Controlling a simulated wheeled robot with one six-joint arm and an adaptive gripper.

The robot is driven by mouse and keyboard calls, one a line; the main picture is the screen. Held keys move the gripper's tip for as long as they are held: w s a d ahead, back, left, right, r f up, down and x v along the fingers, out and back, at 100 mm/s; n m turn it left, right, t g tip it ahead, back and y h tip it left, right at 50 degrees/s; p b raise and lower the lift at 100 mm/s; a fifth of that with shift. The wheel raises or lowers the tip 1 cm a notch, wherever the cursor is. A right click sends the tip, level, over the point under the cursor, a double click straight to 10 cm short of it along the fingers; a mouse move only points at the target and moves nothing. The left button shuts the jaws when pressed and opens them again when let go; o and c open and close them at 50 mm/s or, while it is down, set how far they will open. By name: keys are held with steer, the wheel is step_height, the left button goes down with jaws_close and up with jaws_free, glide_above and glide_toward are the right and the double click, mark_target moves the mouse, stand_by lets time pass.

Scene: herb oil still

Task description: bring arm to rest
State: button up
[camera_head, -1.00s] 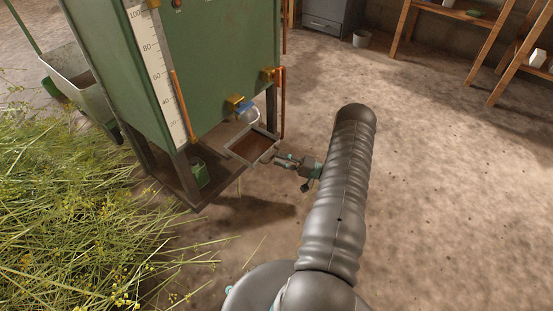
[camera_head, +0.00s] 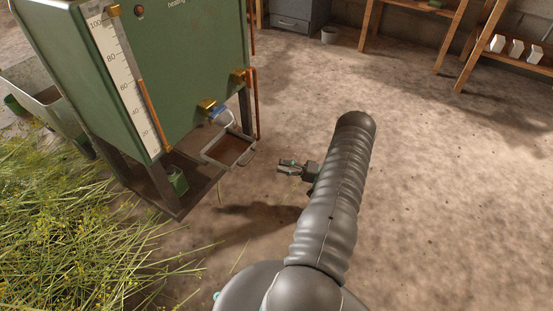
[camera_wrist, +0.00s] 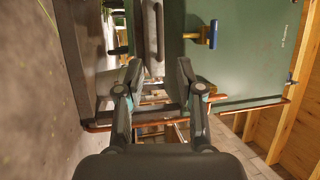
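My gripper (camera_head: 291,167) is over the bare floor, to the right of the green still and clear of the tray at its front. In the wrist view my gripper (camera_wrist: 158,82) has its two fingers apart with nothing held between them. My arm stretches forward from the bottom of the head view and bends left to the gripper. The green still (camera_head: 190,70) stands at the upper left with a marked scale (camera_head: 124,80) on its corner.
A brown-bottomed tray (camera_head: 212,157) hangs below a brass tap (camera_head: 207,105). A small green container (camera_head: 178,182) sits under the still. Cut herbs (camera_head: 70,235) cover the left floor. Wooden shelves (camera_head: 472,62) stand at the back right. The floor at right is clear.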

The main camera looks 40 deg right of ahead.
stand_by(0.3)
steer(key=s+a+f+m+g, duration=0.4)
steer(key=a+f, duration=0.1)
steer(key=s+a+r+g, duration=0.3)
steer(key=a+r+g, duration=0.1)
steer(key=g, duration=0.1)
steer(key=s+a+r+n+h+p, duration=0.1)
steer(key=s+a+r+n+h, duration=0.3)
steer(key=a+r, duration=0.4)
steer(key=s+a+r+n+h+p, duration=0.1)
steer(key=s+a+r+n+h, duration=0.3)
steer(key=r, duration=1.8)
steer(key=s+a+r+n+h+p, duration=0.2)
steer(key=s+a+r+n+h, duration=0.2)
steer(key=a+r, duration=0.7)
step_height(320, 180, up, 5)
steer(key=shift+s+a+r+n+h, duration=0.1)
steer(key=shift+s+a+n+h, duration=0.25)
steer(key=shift+h, duration=0.45)
